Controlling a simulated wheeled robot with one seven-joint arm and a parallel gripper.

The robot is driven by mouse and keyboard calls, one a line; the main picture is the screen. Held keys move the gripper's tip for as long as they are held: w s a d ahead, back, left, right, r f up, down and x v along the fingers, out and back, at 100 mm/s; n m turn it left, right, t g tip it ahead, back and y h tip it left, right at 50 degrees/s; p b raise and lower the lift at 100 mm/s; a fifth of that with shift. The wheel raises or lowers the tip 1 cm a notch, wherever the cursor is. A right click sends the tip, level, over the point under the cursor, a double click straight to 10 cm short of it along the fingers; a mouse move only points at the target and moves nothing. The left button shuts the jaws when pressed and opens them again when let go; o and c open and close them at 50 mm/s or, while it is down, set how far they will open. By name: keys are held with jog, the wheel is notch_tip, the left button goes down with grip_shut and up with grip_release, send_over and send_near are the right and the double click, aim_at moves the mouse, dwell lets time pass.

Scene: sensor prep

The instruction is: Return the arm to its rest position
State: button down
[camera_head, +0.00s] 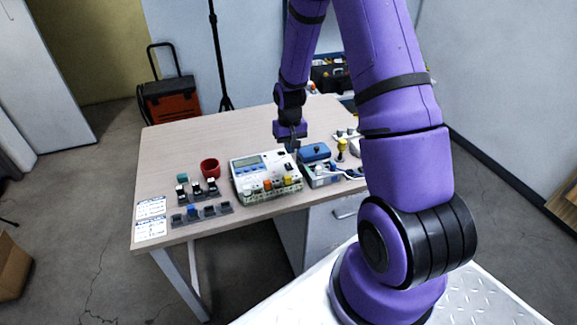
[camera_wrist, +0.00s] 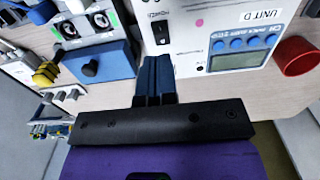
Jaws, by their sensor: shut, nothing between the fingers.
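My purple arm reaches from the right over the table, and my gripper (camera_head: 291,146) hangs above its back part, behind the white instrument box (camera_head: 260,172). In the wrist view my gripper's dark fingers (camera_wrist: 155,75) are together, with nothing seen between them. The white box with its display and blue buttons (camera_wrist: 235,42) lies beyond the fingers in that view. The fingers appear apart from both.
A red cup (camera_head: 210,168) and small connectors in racks (camera_head: 202,211) stand left of the white box. Labelled cards (camera_head: 150,218) lie at the table's left edge. A yellow-topped part (camera_head: 341,146) stands at the right. The table's (camera_head: 180,145) back left is clear.

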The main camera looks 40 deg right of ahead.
dwell(0.4)
jog(key=s+a+r+t, duration=0.1)
jog(key=s+a+r, duration=0.1)
jog(key=r, duration=0.6)
jog(key=s+a+r+n+t, duration=0.1)
jog(key=s+a+r, duration=0.2)
jog(key=r, duration=0.6)
jog(key=s+a+r, duration=0.2)
jog(key=r, duration=0.6)
jog(key=s+a+r+n+t, duration=0.1)
jog(key=s+a+r, duration=0.2)
jog(key=s+r, duration=0.3)
jog(key=s+a+r+n+t, duration=0.1)
jog(key=s+r, duration=0.5)
jog(key=s, duration=0.7)
jog(key=shift+s+a+t, duration=0.25)
jog(key=shift+a+t, duration=0.35)
jog(key=shift+a, duration=0.45)
jog(key=shift+w, duration=0.15)
